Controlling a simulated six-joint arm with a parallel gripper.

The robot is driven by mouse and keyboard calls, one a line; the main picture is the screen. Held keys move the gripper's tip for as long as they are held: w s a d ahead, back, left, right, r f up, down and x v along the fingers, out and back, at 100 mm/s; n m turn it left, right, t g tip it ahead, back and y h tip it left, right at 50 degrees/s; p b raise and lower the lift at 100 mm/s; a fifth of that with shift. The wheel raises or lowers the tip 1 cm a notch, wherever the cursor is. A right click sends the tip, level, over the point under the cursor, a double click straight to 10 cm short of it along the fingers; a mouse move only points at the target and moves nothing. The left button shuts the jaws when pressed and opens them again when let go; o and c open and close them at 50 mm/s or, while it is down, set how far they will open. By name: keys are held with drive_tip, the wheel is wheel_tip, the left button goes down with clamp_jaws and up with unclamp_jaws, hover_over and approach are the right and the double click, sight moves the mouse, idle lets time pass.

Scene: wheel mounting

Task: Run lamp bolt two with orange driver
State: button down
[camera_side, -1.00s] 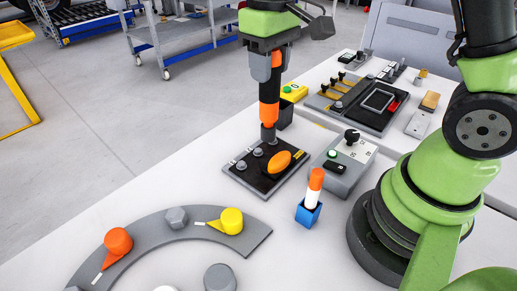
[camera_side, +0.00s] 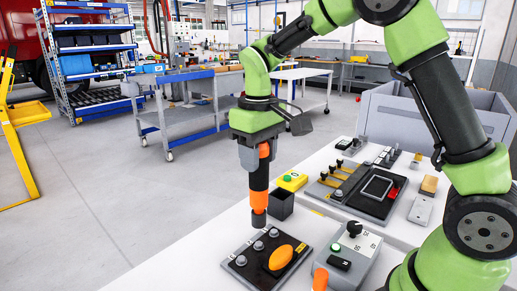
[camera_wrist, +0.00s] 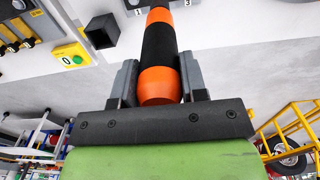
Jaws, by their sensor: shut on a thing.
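My gripper (camera_side: 262,155) is shut on the orange-and-black driver (camera_side: 259,182), which hangs upright with its grey socket down. In the wrist view the driver (camera_wrist: 158,45) sits between the two dark jaws (camera_wrist: 158,82). The black lamp board (camera_side: 250,273) lies on the table below, with an orange oval lamp (camera_side: 281,257) on it. Grey bolts stand in a row along its left part: a near one (camera_side: 241,260), a middle one (camera_side: 258,246) and a far one (camera_side: 274,232). The socket is above the board, apart from the bolts. Only the board's edge shows in the wrist view.
An open dark box (camera_side: 280,205) and a yellow button box (camera_side: 291,181) stand just behind the driver. A grey knob box (camera_side: 345,258) is right of the board. An orange-topped cylinder (camera_side: 320,277) is cut by the bottom edge. A black panel (camera_side: 365,195) lies farther back.

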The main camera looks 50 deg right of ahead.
sight(258, 183)
drive_tip(key=shift+f, duration=3.1)
drive_tip(key=c, duration=1.2)
unclamp_jaws()
clamp_jaws()
